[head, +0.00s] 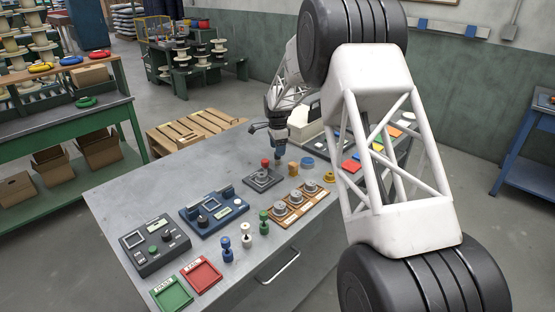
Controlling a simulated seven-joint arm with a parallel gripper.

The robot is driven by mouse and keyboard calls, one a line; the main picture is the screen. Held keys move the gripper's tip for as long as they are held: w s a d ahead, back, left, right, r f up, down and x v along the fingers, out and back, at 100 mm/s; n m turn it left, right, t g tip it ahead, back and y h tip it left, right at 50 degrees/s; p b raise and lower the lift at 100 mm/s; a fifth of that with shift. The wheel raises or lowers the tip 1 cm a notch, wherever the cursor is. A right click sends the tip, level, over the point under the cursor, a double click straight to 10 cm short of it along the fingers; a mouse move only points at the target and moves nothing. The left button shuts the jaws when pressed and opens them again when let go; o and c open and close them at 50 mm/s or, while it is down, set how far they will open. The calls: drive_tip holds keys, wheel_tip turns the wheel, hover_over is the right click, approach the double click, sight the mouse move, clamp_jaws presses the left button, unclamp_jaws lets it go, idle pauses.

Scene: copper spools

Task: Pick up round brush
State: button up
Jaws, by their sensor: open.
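My gripper (278,155) hangs over the far part of the grey table, fingers down, just behind a dark square plate (262,181) with a red-topped round piece. It is open, and I see nothing between its fingers. No thing is clearly a round brush at this size. A small ochre upright cylinder (293,168) stands just right of the gripper and is one possible candidate. A blue ring (307,162) lies behind it. My arm hides part of the table's right side.
A wooden tray (305,203) holds three round metal pieces. Blue, white and green small spools (247,236) stand near the front. Two meter boxes (155,246), a red tray (201,275) and a green tray (170,294) sit left. The table's far left (170,180) is clear.

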drive_tip(key=shift+f, duration=0.1)
drive_tip(key=shift+f, duration=2.55)
drive_tip(key=c, duration=1)
drive_tip(key=shift+r, duration=0.1)
drive_tip(key=shift+r, duration=0.7)
wheel_tip(320, 180, up, 2)
drive_tip(key=shift+r, duration=0.1)
drive_tip(key=s+d, duration=0.1)
drive_tip(key=s, duration=0.4)
drive_tip(key=s+r, duration=0.1)
drive_tip(key=s, duration=0.4)
drive_tip(key=s+d, duration=0.1)
drive_tip(key=s, duration=0.5)
drive_tip(key=shift+d+r, duration=0.15)
drive_tip(key=shift+d, duration=0.2)
